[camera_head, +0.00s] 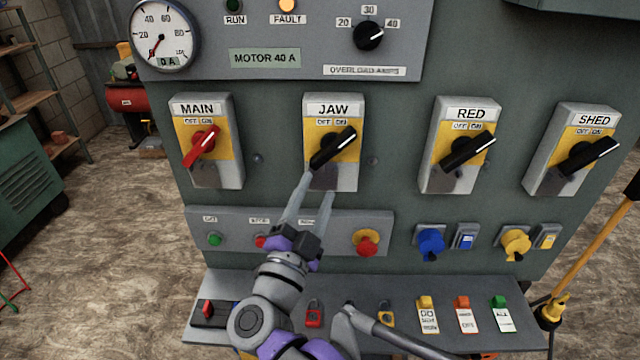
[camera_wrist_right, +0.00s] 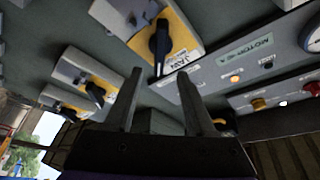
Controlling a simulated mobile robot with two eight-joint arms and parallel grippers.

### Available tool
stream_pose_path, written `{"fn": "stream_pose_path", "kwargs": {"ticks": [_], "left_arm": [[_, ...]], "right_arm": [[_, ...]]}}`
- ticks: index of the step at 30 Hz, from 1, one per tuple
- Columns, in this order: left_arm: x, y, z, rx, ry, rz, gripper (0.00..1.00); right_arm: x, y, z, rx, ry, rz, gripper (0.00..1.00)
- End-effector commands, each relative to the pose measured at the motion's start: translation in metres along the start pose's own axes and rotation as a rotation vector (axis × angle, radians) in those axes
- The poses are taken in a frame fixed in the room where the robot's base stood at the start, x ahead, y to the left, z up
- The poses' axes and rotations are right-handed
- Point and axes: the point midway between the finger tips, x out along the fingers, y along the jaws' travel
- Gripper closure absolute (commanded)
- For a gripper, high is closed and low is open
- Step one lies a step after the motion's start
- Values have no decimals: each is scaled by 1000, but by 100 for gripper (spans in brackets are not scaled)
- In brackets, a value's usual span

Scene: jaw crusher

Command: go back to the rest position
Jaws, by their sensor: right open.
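My right gripper (camera_head: 319,184) is open and empty, with its two fingers in front of the lower part of the JAW switch (camera_head: 345,178). The black JAW handle points up and right, toward the ON side, just above the fingertips. In the right wrist view, my right gripper (camera_wrist_right: 158,88) shows its fingers apart, with the JAW switch (camera_wrist_right: 185,35) beyond them. I cannot tell whether a fingertip touches it. My left gripper is not in view.
The MAIN switch (camera_head: 238,170) is at left, and the RED switch (camera_head: 434,160) and SHED switch (camera_head: 545,165) are at right. Below are buttons, including a red one (camera_head: 367,242), and a shelf (camera_head: 460,290) with padlocks and tags. The amber FAULT lamp (camera_head: 287,5) sits above.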

Motion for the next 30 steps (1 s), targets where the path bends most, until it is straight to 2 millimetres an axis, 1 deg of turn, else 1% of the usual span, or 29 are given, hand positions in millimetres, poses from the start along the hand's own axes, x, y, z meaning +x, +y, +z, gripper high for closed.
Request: {"fn": "stream_pose_path", "kwargs": {"ticks": [14,17,21,23,26,29,30], "left_arm": [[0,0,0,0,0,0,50],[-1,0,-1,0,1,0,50],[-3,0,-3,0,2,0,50],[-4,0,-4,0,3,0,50],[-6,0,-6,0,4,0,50],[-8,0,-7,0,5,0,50],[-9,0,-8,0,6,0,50]], "right_arm": [[1,0,-1,-3,-7,-12,45],[8,-1,-4,-23,-45,-69,45],[15,3,-4,-105,-184,-215,45],[12,11,0,-163,-274,-273,45],[-1,37,11,-274,-443,-329,45],[-24,80,22,-398,-630,-327,45],[-35,101,25,-447,-709,-309,45]]}}
